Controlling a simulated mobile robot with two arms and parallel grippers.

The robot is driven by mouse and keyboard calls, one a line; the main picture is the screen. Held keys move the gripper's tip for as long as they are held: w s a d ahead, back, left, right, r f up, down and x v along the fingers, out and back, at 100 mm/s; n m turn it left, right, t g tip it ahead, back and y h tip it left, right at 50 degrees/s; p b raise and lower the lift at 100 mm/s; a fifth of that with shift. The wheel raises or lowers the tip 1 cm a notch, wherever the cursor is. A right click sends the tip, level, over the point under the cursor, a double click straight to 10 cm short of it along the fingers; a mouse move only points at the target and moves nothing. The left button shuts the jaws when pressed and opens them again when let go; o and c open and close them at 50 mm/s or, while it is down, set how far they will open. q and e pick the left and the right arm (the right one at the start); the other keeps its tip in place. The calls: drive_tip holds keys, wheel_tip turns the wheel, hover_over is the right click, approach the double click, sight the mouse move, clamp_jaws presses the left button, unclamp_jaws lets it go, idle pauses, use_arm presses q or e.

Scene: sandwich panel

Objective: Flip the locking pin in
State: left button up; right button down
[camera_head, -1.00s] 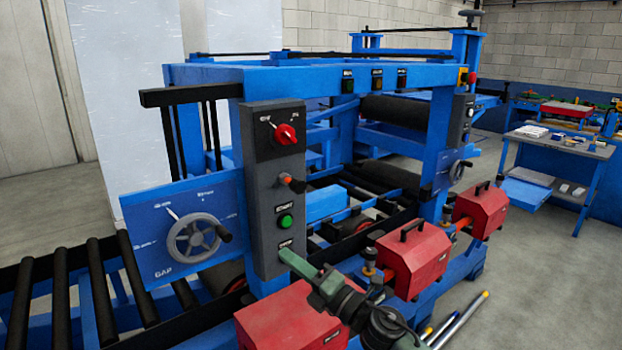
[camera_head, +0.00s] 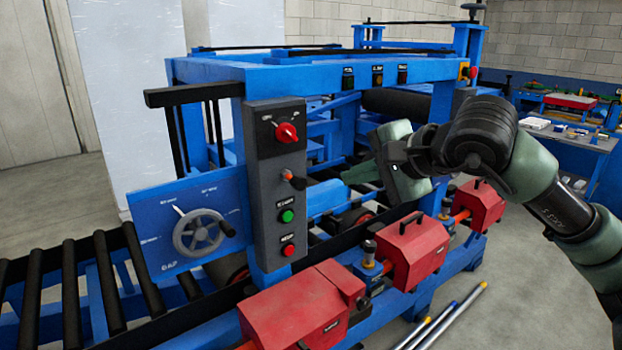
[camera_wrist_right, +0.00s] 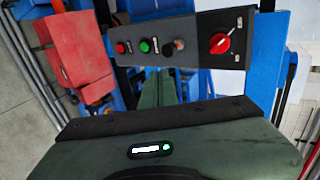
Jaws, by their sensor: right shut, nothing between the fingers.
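A grey control panel (camera_head: 275,200) stands upright on the blue machine. A small stub with an orange tip (camera_head: 293,180) sticks out between the red rotary knob (camera_head: 287,133) and the green button (camera_head: 287,216); I cannot tell if it is the locking pin. In the right wrist view the stub (camera_wrist_right: 173,48) sits between the green button and the red knob. My right gripper (camera_head: 350,175) is shut and empty, right of the panel and apart from it in the head view. Its fingers also show in the right wrist view (camera_wrist_right: 170,85). My left gripper is not in view.
A red button (camera_head: 289,251) sits low on the panel. A handwheel (camera_head: 198,233) is on the blue plate at left. Red boxes (camera_head: 412,252) with orange and dark fittings line the machine's near side.

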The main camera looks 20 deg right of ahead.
drive_tip(key=shift+w+a, duration=0.1)
drive_tip(key=shift+w, duration=0.05)
drive_tip(key=p, duration=0.5)
approach(302, 183)
wheel_tip(302, 183, down, 3)
drive_tip(key=w, duration=0.2)
drive_tip(key=w+a+p, duration=0.1)
drive_tip(key=shift+w+a+r+p, duration=0.1)
drive_tip(key=shift+w+a+p, duration=0.1)
drive_tip(key=shift+w+p, duration=0.15)
drive_tip(key=shift+w+a, duration=0.2)
drive_tip(key=shift+w, duration=0.35)
drive_tip(key=shift+w+f, duration=0.1)
drive_tip(key=shift+f, duration=0.2)
